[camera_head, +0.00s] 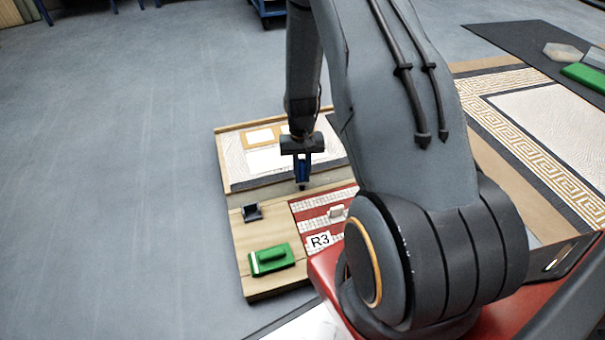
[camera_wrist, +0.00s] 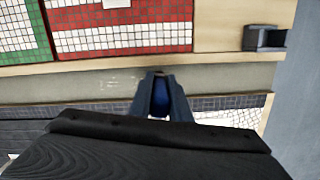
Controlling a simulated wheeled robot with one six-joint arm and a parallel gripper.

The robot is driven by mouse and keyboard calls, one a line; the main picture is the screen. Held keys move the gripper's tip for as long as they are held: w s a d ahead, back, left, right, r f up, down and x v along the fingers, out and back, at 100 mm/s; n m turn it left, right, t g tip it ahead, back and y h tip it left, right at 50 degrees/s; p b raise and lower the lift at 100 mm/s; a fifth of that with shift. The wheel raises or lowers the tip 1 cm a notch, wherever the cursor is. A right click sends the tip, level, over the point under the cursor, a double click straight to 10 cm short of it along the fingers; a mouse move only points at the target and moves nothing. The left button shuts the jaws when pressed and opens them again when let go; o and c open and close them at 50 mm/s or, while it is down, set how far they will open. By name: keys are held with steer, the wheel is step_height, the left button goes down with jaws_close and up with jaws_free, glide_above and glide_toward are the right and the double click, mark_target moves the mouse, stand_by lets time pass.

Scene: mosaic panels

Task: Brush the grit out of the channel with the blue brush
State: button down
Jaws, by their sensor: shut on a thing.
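My gripper (camera_head: 302,176) is shut on the blue brush (camera_head: 303,172), with the brush pointing down at the grey channel (camera_head: 258,196). In the wrist view the brush (camera_wrist: 160,103) shows as a dark blue patch between my fingers (camera_wrist: 160,88). The channel (camera_wrist: 225,77) there is a long grey strip between a wooden edge and a row of dark tiles. Faint pale specks, perhaps the grit (camera_wrist: 120,82), lie in it left of my fingers. The brush tip is hidden, so I cannot tell whether it touches the channel floor.
A small dark holder (camera_head: 252,212) stands on the wooden board near the channel. Open grey floor lies left.

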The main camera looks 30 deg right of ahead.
steer(key=shift+s+d+p, duration=0.2)
steer(key=shift+d+p, duration=0.15)
steer(key=shift+d, duration=0.5)
steer(key=shift+s+d+p, duration=0.15)
steer(key=shift+d+p, duration=0.2)
steer(key=shift+d, duration=0.5)
steer(key=shift+s+d+p, duration=0.35)
steer(key=shift+d+p, duration=0.05)
steer(key=shift+d, duration=1.3)
steer(key=shift+s+d+p, duration=0.35)
steer(key=shift+d+p, duration=0.1)
steer(key=shift+d, duration=1.3)
steer(key=shift+s+d+p, duration=0.35)
steer(key=shift+d+p, duration=0.05)
steer(key=shift+d, duration=1.3)
step_height(320, 180, up, 5)
steer(key=p, duration=0.4)
steer(key=shift+f, duration=0.15)
steer(key=shift+w+d+f+b, duration=0.1)
steer(key=shift+w+f+b, duration=0.25)
steer(key=shift+f, duration=0.3)
steer(key=shift+w+f+b, duration=0.2)
steer(key=shift+f+b, duration=0.15)
steer(key=shift+f, duration=0.25)
steer(key=shift+w+d+f+b, duration=0.1)
steer(key=shift+w+f+b, duration=0.25)
steer(key=shift+f, duration=0.3)
steer(key=shift+f, duration=0.5)
